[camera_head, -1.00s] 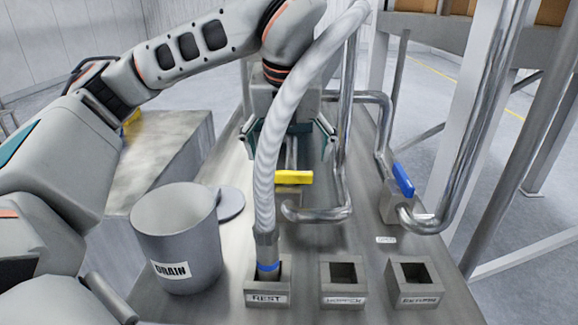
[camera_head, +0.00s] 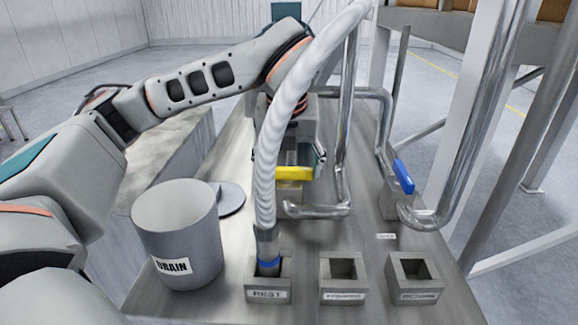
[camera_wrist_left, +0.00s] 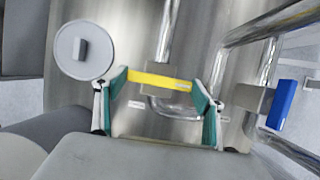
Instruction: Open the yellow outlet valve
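The yellow outlet valve handle (camera_head: 293,173) lies crosswise over the pipe, past the grey hose. In the left wrist view, the yellow handle (camera_wrist_left: 160,81) spans most of the gap between my fingertips. My left gripper (camera_head: 294,158) is just behind the handle in the head view, with its left finger hidden by the hose. In the wrist view, my left gripper (camera_wrist_left: 161,88) is open, with one green-padded finger near each end of the handle. Whether the pads touch it I cannot tell. My right gripper is not in view.
The ribbed grey hose (camera_head: 267,170) stands in the REST holder (camera_head: 268,294), in front of the gripper. A DRAIN bucket (camera_head: 178,240) stands left, a blue-handled valve (camera_head: 403,177) right. Two empty square holders (camera_head: 343,292) (camera_head: 413,290) are at the front. A bent pipe (camera_head: 318,211) passes beside the handle.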

